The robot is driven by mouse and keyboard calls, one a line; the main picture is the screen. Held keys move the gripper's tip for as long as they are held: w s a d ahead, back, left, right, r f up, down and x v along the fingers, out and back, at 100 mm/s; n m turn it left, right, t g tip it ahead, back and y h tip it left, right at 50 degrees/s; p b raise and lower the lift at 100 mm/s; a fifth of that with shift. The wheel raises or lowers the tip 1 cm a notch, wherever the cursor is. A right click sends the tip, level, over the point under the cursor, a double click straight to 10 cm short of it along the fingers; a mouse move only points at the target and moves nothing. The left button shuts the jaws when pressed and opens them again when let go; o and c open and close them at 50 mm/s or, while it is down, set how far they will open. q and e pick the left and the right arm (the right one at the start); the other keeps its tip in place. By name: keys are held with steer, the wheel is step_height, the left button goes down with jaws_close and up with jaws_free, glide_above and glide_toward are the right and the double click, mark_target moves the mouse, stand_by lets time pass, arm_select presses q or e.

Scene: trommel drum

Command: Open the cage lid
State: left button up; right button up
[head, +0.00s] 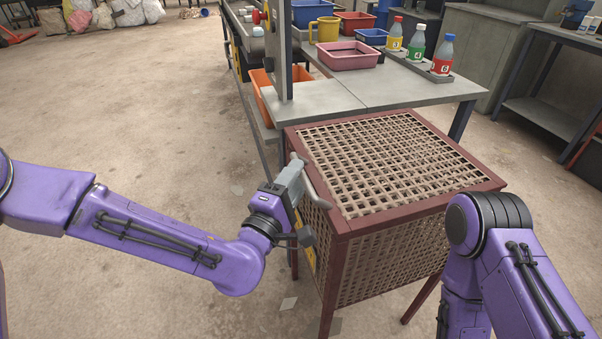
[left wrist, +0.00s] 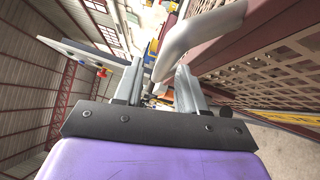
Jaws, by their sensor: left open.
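The cage (head: 395,262) is a box of tan lattice in a dark red frame, standing on legs. Its lid (head: 390,160) lies flat and closed on top. A grey bar handle (head: 318,194) is on the cage's left side, near the lid's left edge. My left gripper (head: 294,171) is at this handle, with its jaws open. In the left wrist view the handle (left wrist: 205,33) reaches down between the two open fingers (left wrist: 158,85); I cannot tell whether they touch it. My right arm shows at the lower right, but its gripper is out of view.
A grey workbench (head: 415,87) adjoins the cage's far side, with a pink tray (head: 348,56), a yellow mug (head: 325,30) and bottles (head: 442,55). A grey post (head: 281,50) rises near the bench's left end. The floor (head: 130,110) to the left is clear.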

arm_select(q)
steer(key=shift+x, duration=1.3)
jaws_close()
